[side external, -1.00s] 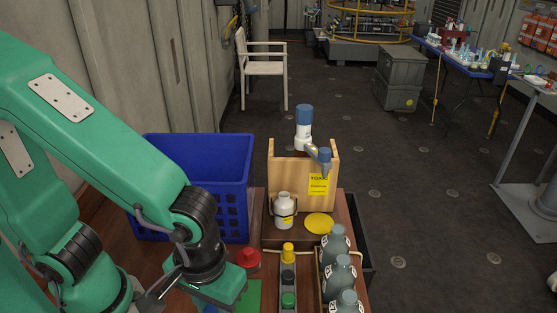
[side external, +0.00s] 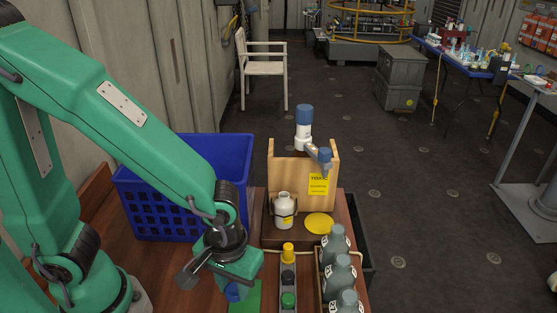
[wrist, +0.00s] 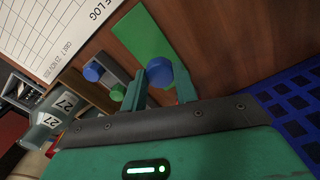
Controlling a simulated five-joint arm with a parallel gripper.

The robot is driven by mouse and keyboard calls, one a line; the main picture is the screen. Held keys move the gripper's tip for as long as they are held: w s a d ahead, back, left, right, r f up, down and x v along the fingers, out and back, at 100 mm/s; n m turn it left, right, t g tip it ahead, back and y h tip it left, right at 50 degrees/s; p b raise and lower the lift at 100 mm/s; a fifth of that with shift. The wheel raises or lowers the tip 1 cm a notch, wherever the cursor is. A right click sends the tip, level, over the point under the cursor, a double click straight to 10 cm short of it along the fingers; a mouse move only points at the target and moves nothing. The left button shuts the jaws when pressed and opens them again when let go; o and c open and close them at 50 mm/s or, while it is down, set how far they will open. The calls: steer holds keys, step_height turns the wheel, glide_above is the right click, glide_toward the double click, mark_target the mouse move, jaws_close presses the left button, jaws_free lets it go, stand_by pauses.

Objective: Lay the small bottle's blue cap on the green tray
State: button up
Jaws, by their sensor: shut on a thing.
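My gripper (side external: 236,284) is shut on a blue cap (wrist: 159,71), held between the two finger tips in the wrist view. The cap also shows below my gripper in the side view (side external: 234,291). The green tray (wrist: 138,38) is a flat green strip on the wood, just beyond the cap in the wrist view. In the side view the tray (side external: 246,300) is partly hidden by my gripper, and the cap is at its left edge. I cannot tell whether the cap touches it. A small white bottle (side external: 284,210) stands upright behind, with no blue cap visible on it.
A holder with yellow (side external: 288,250), black and green (side external: 288,299) caps stands right of the tray. Several grey bottles (side external: 336,245) stand further right. A blue crate (side external: 150,205) is behind at left. Another blue round piece (wrist: 93,71) lies beside the tray.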

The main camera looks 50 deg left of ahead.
steer(key=w+f, duration=0.1)
steer(key=w+a, duration=0.1)
steer(key=w+a+f, duration=0.1)
steer(key=w, duration=0.1)
steer(key=shift+f, duration=0.3)
steer(key=shift+s+f, duration=0.1)
steer(key=shift+f, duration=1.9)
steer(key=shift+f, duration=0.15)
steer(key=o, duration=0.9)
steer(key=shift+o, duration=0.2)
step_height(320, 180, up, 12)
steer(key=shift+r, duration=0.2)
